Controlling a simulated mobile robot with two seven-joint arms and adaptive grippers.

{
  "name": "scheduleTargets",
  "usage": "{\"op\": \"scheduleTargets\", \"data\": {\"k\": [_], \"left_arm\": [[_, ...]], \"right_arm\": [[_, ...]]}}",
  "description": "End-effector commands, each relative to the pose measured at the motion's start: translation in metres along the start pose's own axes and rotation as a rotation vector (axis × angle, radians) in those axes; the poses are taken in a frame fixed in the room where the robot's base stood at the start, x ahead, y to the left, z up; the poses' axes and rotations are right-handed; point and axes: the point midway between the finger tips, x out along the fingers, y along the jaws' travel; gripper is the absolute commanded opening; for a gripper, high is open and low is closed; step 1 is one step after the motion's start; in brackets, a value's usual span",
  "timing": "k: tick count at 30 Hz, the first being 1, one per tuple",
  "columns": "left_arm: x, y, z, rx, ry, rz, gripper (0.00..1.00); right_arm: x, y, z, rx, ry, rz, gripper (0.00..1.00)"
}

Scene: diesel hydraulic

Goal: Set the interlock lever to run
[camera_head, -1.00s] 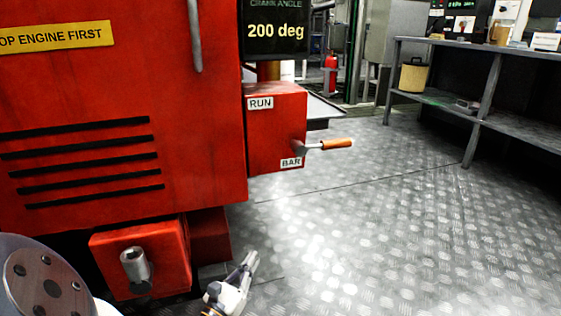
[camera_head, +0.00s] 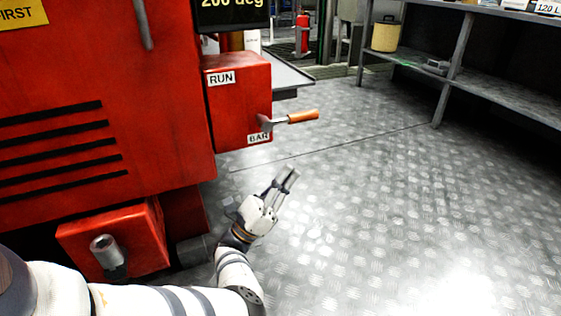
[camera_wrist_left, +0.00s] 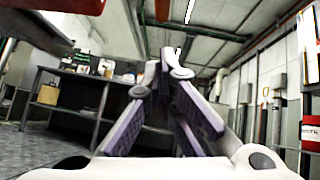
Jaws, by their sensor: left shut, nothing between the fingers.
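The interlock lever has an orange handle (camera_head: 302,116) that sticks out to the right from a red box (camera_head: 238,100) on the engine side. The box carries a RUN label (camera_head: 221,78) near its top and a BAR label (camera_head: 258,138) near its bottom. The lever sits low, just above BAR. My left gripper (camera_head: 287,177) is below the lever in the head view, apart from it, with its fingers pointing up. In the left wrist view its fingers (camera_wrist_left: 165,75) are shut with nothing held. My right gripper is not in view.
The red engine housing (camera_head: 160,110) fills the left side. A lower red block with a metal stub (camera_head: 105,252) juts out near my left arm. A dark shelf bench (camera_head: 500,90) with a yellow bin (camera_head: 386,35) stands at the right. The plate floor between is clear.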

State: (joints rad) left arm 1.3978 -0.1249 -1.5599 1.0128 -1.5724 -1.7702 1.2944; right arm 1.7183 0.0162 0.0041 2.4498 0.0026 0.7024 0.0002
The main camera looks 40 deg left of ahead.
Motion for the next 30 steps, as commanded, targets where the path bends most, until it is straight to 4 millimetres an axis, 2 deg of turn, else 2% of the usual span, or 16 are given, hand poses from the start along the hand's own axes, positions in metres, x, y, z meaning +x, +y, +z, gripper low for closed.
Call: {"op": "scheduleTargets", "data": {"k": [1,7,12,18,30], "left_arm": [[0.012,-0.001,0.001,0.0,-0.004,-0.002,0.0],[0.054,0.0,0.001,0.002,-0.003,-0.001,0.0],[0.075,-0.001,0.021,0.003,-0.002,0.0,0.0],[0.082,0.0,0.028,0.001,0.0,0.001,0.0],[0.082,0.002,0.028,0.0,-0.006,0.0,0.0]], "right_arm": [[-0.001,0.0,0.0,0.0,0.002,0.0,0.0],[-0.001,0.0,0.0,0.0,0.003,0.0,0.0],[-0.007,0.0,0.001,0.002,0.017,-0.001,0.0],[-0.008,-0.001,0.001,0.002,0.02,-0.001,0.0],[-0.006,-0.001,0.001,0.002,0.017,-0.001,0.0]]}}
